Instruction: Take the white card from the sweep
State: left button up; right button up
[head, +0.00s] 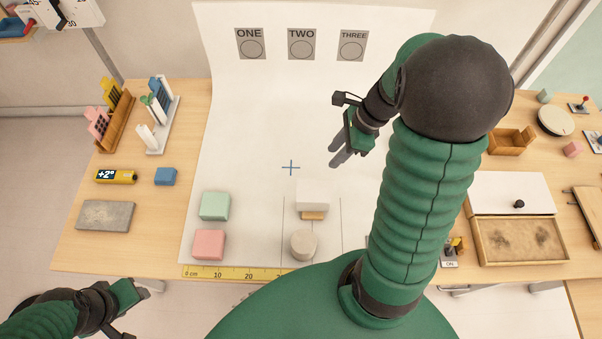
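A white, flat-topped piece (313,192), which looks like the white card, is on the white sweep (245,150), right of centre near the front. A small wooden piece (313,216) shows at its front edge; how the two join is unclear. My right gripper (344,120) is above the sweep, behind and right of the white piece and apart from it. Its fingers are spread, with nothing seen between them. My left gripper (126,310) is low at the left, off the table's front edge, with its fingers apart and empty.
Green (215,206) and pink (209,244) blocks stand left of the white piece, and a round grey-beige block (303,244) stands in front. A yellow ruler (235,272) lines the front edge. The sweep's middle is clear. A sand tray (520,241) is at the right.

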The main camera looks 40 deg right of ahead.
send_near(311, 186)
jog(key=f, duration=0.2)
jog(key=shift+s+d+f+b, duration=0.15)
jog(key=shift+s+f+b, duration=0.05)
jog(key=shift+f+b, duration=0.2)
jog(key=x, duration=0.5)
jog(key=w+x, duration=0.1)
jog(key=x, duration=0.2)
jog(key=shift+w+f, duration=0.1)
jog(key=shift+w, duration=0.05)
pick_arm(q)
jog(key=shift+s+f, duration=0.3)
jog(key=shift+s, duration=0.55)
pick_arm(e)
jog(key=shift+f, duration=0.15)
pick_arm(q)
jog(key=shift+s+b, duration=0.1)
jog(key=shift+b, duration=0.25)
pick_arm(e)
jog(key=shift+c, duration=0.4)
grip_shut()
